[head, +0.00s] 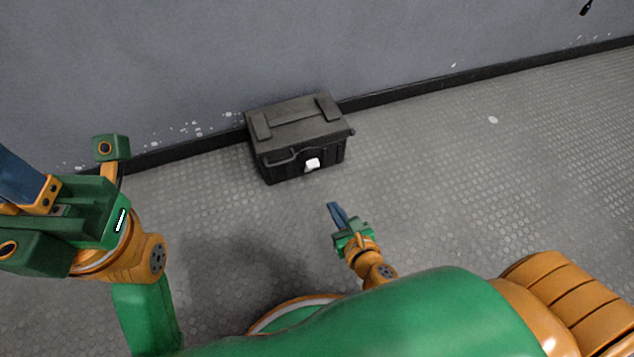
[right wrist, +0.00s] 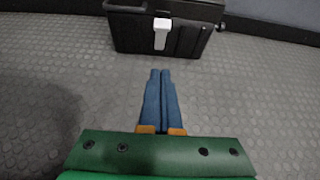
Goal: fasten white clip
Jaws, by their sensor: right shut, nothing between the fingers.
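The white clip (head: 312,164) is on the front face of a black lidded box (head: 296,117) that stands on the floor by the wall. In the right wrist view the clip (right wrist: 161,33) is a pale upright tab with a wider top, near the lid's front edge. I cannot tell whether it is latched. My right gripper (head: 334,206) is shut and empty, in front of the box and apart from the clip. Its blue fingers (right wrist: 161,72) point toward the box. My left gripper (head: 15,180) is at the left edge, partly cut off, far from the box.
The box has a dark handle (head: 281,160) on its front, left of the clip. A grey wall (head: 180,60) with a black skirting strip runs behind the box. The textured grey floor (head: 450,170) is clear around the box and to the right.

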